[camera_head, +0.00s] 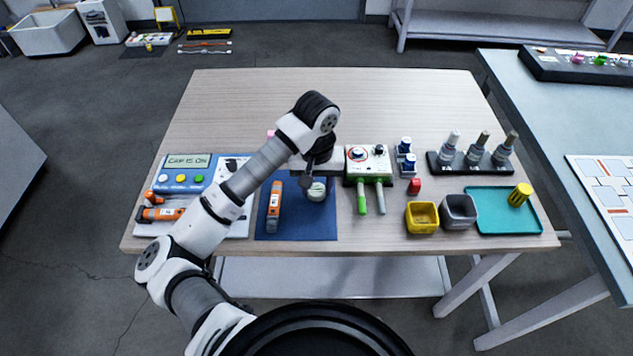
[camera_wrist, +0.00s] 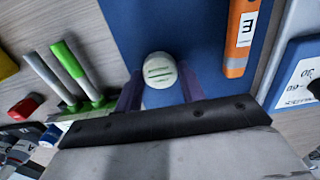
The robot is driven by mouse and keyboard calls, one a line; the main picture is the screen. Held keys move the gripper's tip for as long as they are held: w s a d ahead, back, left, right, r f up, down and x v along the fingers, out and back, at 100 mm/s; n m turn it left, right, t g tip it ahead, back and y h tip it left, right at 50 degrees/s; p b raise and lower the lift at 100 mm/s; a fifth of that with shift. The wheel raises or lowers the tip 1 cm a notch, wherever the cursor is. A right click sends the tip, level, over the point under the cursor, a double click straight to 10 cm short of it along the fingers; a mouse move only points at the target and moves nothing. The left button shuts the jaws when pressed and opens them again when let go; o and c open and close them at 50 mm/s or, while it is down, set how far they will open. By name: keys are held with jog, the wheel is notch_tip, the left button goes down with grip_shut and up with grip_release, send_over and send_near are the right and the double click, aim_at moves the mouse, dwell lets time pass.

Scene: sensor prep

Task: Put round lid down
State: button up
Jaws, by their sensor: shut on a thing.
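The round lid (camera_head: 317,191) is small, pale and whitish green, over the right part of the blue mat (camera_head: 300,228). In the wrist view the lid (camera_wrist: 160,70) sits between the two purple fingertips, with dark markings on its face. My gripper (camera_wrist: 160,90) is shut on it. In the head view my gripper (camera_head: 317,178) comes down onto it from above and partly hides it. I cannot tell whether the lid touches the mat or is a little above it.
An orange labelled tool (camera_head: 274,205) lies on the mat, left of the lid. Yellow (camera_head: 422,217) and grey (camera_head: 459,211) bins are farther right.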

jog(key=shift+f+b, duration=0.2)
jog(key=shift+b, duration=0.1)
jog(key=o, duration=0.8)
jog(key=shift+r, duration=0.1)
jog(key=shift+c, duration=0.2)
